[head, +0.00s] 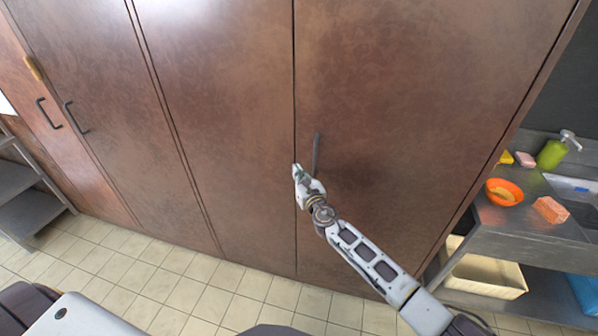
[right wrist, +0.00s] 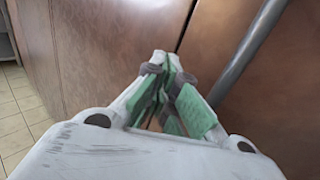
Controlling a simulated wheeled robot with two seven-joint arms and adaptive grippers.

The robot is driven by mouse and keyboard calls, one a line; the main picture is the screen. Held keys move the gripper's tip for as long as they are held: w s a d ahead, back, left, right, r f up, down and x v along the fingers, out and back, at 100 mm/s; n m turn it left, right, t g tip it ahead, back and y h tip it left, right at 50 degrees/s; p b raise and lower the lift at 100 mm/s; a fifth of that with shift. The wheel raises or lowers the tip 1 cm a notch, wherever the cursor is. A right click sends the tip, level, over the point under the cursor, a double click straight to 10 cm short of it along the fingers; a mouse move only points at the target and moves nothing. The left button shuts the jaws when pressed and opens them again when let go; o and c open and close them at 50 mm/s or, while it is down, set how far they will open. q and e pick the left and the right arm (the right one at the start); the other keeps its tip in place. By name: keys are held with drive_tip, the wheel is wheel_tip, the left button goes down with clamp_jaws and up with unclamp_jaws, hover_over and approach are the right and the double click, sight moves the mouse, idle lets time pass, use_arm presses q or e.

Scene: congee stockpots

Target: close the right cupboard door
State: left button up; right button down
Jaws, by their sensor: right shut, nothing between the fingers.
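The right cupboard door (head: 420,100) is a tall reddish-brown panel with a grey bar handle (head: 316,153) near its left edge. A thin dark seam runs between it and the brown panel (head: 215,110) to its left. The door looks about flush with that panel; I cannot tell whether it is fully shut. My right gripper (head: 297,170) is shut and empty at the seam, just left of the handle's lower end. In the right wrist view the green-padded fingers (right wrist: 168,66) point at the seam, with the handle (right wrist: 245,52) to their right. Contact is unclear. My left gripper is out of view.
A metal counter (head: 530,232) at the right holds an orange bowl (head: 504,192), a brick-like block (head: 550,210) and a green soap bottle (head: 552,153). A cream bin (head: 485,274) sits below. Grey shelves (head: 40,210) stand at left. Tiled floor (head: 170,275) before the cupboard is clear.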

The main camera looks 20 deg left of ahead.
drive_tip(key=s+p, duration=0.1)
drive_tip(key=s, duration=0.7)
drive_tip(key=shift+s+d+p, duration=0.25)
drive_tip(key=shift+s+p, duration=0.05)
drive_tip(key=shift+p, duration=0.05)
idle(0.5)
